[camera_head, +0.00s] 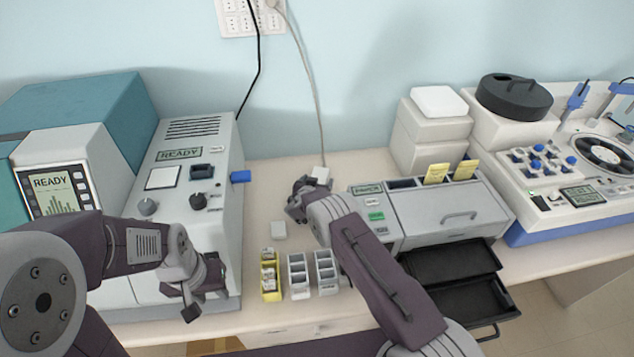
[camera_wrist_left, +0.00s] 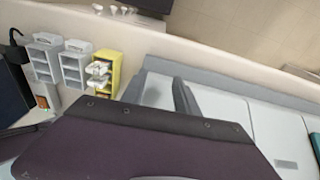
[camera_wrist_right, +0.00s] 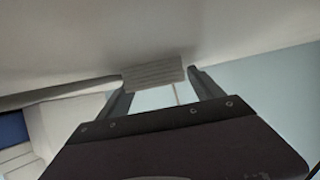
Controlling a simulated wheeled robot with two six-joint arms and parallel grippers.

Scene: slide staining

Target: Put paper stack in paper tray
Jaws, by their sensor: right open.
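The white paper stack (camera_head: 320,174) lies at the back of the table beside the printer. In the right wrist view, the paper stack (camera_wrist_right: 153,75) shows layered edges just ahead of the fingertips. My right gripper (camera_wrist_right: 160,88) is open, one finger to each side of the stack; I cannot tell whether either touches it. In the head view my right gripper (camera_head: 310,186) partly covers that spot. Two black pulled-out trays (camera_head: 450,262) jut from the printer's front; I cannot tell which is the paper tray. My left gripper (camera_head: 190,303) hangs in front of the left machine, its jaw opening unclear.
The grey printer (camera_head: 450,213) stands right of my right arm. A machine reading READY (camera_head: 190,190) stands left.

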